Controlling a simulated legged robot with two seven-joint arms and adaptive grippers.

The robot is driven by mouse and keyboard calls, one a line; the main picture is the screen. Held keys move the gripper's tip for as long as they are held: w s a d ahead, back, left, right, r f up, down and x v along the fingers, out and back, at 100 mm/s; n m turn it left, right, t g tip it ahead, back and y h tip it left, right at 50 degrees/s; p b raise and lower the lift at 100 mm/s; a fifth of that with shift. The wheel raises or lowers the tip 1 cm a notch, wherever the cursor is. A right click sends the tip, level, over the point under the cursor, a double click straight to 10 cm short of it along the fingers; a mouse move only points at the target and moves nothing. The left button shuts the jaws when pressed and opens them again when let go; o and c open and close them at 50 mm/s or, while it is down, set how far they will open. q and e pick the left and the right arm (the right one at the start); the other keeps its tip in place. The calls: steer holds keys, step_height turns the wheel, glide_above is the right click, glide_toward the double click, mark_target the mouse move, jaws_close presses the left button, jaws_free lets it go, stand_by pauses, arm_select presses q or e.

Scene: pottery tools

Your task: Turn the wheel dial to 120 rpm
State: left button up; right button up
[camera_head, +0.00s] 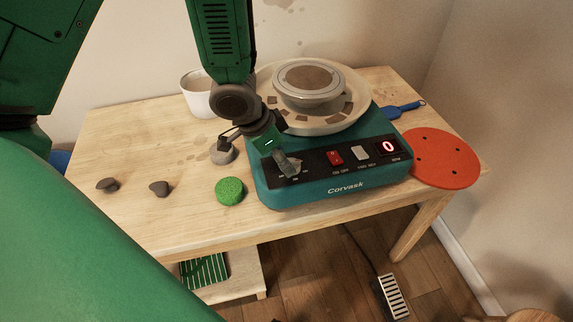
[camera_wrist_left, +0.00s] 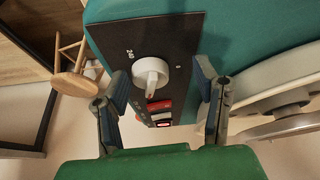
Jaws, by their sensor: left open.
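The teal pottery wheel (camera_head: 330,190), labelled Corvask, stands on the wooden table with a black control panel (camera_head: 320,163). Its red display (camera_head: 388,147) reads 0. The white dial (camera_wrist_left: 152,73) is at the panel's end in the left wrist view, with a raised pointer ridge and a 240 mark beside it. In the head view the dial is mostly hidden by my gripper. My left gripper (camera_head: 287,164) is over the panel's left end. In the left wrist view its open fingers (camera_wrist_left: 160,80) stand on both sides of the dial, apparently apart from it. My right gripper is out of view.
A red switch (camera_head: 335,157) and a pale switch (camera_head: 361,153) sit right of the dial. A splash pan (camera_head: 350,122) surrounds the wheel head.

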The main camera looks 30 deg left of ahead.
mark_target(297, 166)
arm_select(q)
steer(key=shift+w+f, duration=0.15)
steer(key=shift+f, duration=0.3)
steer(key=shift+d+f, duration=0.1)
steer(key=d, duration=0.2)
steer(key=shift+w+d+r, duration=0.1)
steer(key=shift+d+r, duration=0.2)
steer(key=shift+d, duration=0.15)
steer(key=c, duration=1.1)
steer(key=shift+a+f, duration=0.2)
steer(key=shift+a, duration=0.35)
steer(key=shift+c, duration=0.2)
steer(key=shift+s+a, duration=0.2)
steer(key=shift+a, duration=0.3)
steer(key=shift+d, duration=0.45)
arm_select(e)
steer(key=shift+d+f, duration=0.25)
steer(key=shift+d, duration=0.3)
